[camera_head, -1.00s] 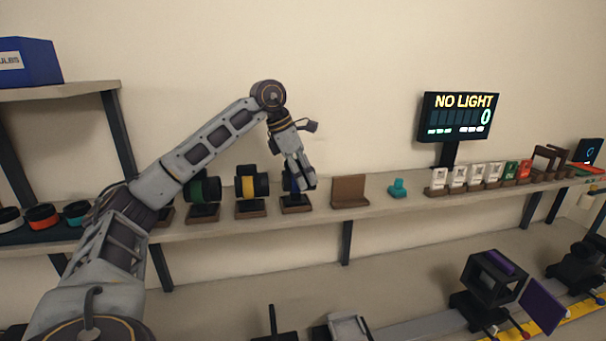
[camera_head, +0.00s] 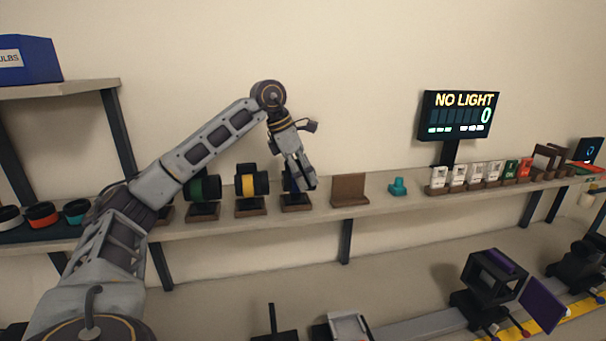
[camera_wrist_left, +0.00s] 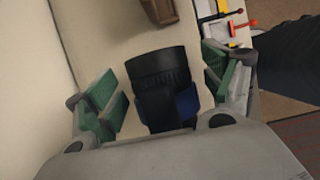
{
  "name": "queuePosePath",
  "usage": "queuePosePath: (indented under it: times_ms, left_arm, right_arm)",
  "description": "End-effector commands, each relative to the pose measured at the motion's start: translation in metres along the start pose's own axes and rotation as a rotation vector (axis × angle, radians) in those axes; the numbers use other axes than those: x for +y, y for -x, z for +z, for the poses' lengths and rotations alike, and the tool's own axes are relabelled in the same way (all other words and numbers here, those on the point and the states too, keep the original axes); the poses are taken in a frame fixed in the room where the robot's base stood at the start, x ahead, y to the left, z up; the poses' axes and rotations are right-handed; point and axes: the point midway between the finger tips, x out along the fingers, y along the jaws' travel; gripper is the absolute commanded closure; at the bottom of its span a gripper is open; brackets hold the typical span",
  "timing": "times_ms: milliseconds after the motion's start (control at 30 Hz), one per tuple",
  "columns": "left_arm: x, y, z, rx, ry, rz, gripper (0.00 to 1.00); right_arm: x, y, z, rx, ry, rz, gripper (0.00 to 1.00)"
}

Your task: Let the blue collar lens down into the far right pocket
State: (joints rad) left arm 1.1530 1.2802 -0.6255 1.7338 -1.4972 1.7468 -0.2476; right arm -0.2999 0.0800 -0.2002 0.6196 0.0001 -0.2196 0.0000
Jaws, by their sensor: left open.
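The blue collar lens shows in the left wrist view as a black ribbed barrel (camera_wrist_left: 157,70) with a blue band (camera_wrist_left: 186,105), partly hidden by a dark part in front of it. In the head view it is mostly hidden behind my left gripper (camera_head: 304,184), above the rightmost of the row of brown-based stands (camera_head: 296,208). My left gripper is open, its green-padded fingers (camera_wrist_left: 163,92) apart on either side of the lens. Gaps show between pads and barrel. The seating under the lens is hidden. My right gripper is not in view.
A yellow-collared lens (camera_head: 247,185) and a green-collared lens (camera_head: 205,188) stand to the left on the shelf. A brown block (camera_head: 349,189) and a small teal piece (camera_head: 397,187) are to the right. A "NO LIGHT" display (camera_head: 460,116) stands behind. Bare shelf lies between block and teal piece.

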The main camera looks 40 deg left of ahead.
Motion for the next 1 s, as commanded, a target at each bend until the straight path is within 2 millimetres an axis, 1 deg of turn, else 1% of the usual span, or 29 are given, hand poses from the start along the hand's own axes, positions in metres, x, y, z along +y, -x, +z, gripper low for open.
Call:
queuePosePath:
  times_ms: [167, 367, 900, 1000]
  left_arm:
    - [0.000, 0.003, 0.001, -0.001, 0.000, 0.000, 0.18]
    - [0.000, 0.018, 0.001, -0.003, -0.001, 0.001, 0.18]
    - [0.000, 0.089, 0.001, -0.005, 0.000, 0.002, 0.18]
    - [0.000, 0.097, 0.001, -0.004, 0.000, 0.002, 0.18]
  right_arm:
    - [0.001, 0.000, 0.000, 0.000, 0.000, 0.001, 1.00]
    - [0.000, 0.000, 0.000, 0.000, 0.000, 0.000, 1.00]
    - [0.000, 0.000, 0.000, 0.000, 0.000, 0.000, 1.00]
    - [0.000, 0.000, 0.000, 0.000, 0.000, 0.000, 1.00]
